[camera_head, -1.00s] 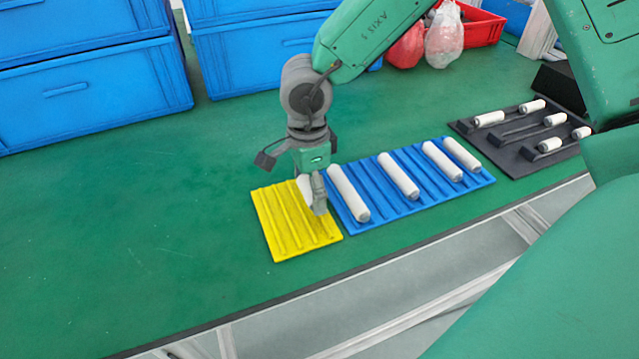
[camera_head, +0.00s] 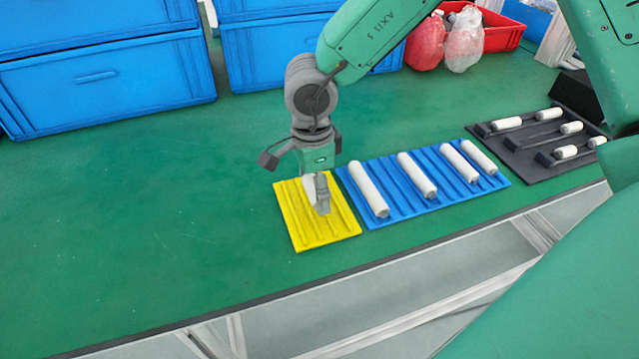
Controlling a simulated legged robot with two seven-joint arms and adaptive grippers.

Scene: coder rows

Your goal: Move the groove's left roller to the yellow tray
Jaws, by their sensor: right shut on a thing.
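My right gripper (camera_head: 319,200) is shut on a white roller (camera_head: 308,188), mostly hidden behind the fingers. It is over the yellow grooved tray (camera_head: 292,224), close above its middle. I cannot tell if the roller touches the tray. No other roller shows on the yellow tray. The blue grooved tray (camera_head: 394,206) lies just right of it. It bears several white rollers, the leftmost (camera_head: 368,190) near its left end. My left gripper is not in view.
A black rack (camera_head: 530,165) with several short white rollers lies at the right. Blue crates (camera_head: 110,85) stand at the back, and a red bin (camera_head: 500,32) with bags (camera_head: 463,45) at the back right. The green table is clear at left.

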